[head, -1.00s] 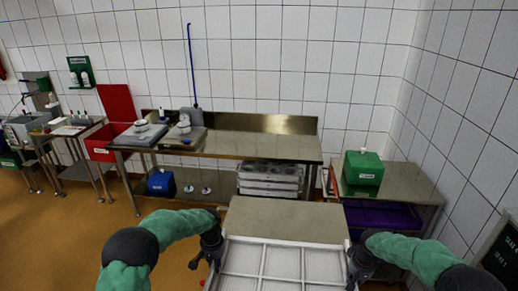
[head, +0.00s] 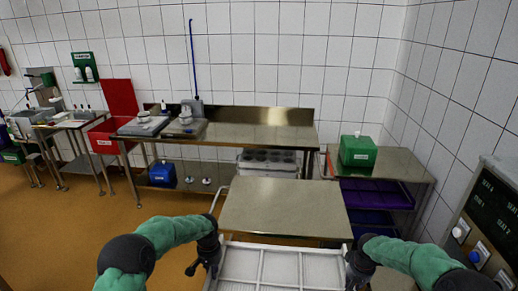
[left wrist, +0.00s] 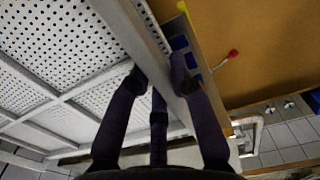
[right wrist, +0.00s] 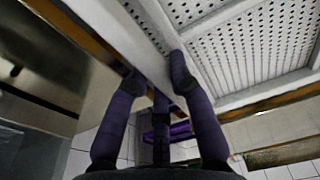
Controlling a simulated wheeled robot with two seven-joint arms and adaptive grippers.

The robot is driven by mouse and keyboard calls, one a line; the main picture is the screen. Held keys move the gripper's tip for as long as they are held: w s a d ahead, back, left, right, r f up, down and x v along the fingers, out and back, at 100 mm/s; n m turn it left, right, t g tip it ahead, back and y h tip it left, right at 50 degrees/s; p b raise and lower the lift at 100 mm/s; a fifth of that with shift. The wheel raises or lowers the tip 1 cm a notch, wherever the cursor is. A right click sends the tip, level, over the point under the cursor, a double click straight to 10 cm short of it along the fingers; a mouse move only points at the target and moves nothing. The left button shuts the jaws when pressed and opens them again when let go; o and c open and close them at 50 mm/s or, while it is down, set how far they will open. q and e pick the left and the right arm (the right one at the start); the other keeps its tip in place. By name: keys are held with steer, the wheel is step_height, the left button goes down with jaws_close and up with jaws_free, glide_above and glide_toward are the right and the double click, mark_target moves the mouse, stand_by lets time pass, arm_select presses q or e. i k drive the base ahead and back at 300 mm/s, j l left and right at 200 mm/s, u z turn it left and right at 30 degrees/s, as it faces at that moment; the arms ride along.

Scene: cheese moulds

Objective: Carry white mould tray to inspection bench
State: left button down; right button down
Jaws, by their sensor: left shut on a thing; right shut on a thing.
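The white mould tray (head: 262,246) has a divided grid and a perforated floor, and its near part is cut off at the bottom of the head view. My left gripper (head: 205,266) is at its left side, and the left wrist view shows the fingers on either side of the tray wall (left wrist: 140,40). My right gripper (head: 356,268) is at its right side, with its fingers around that wall in the right wrist view (right wrist: 145,50). Both are shut on the tray. A steel-topped table (head: 285,205) stands just beyond the tray; I cannot tell whether it is the inspection bench.
A long steel bench (head: 250,135) with scales (head: 186,124) stands along the back wall. A green box (head: 358,151) sits on a side table at the right. A control panel (head: 480,225) is at the far right. Orange floor is open at the left.

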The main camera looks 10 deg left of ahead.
mark_target(238, 132)
steer(key=u, duration=1.25)
steer(key=i+u, duration=0.15)
steer(key=u, duration=0.15)
steer(key=i+j+u, duration=0.1)
steer(key=u, duration=0.15)
steer(key=i+l+u, duration=0.1)
steer(key=i+u, duration=0.15)
steer(key=i, duration=1.7)
steer(key=i+z, duration=0.4)
steer(key=i+j+z, duration=0.15)
steer(key=i+z, duration=0.95)
steer(key=i, duration=0.15)
steer(key=i+z, duration=0.2)
steer(key=i, duration=0.5)
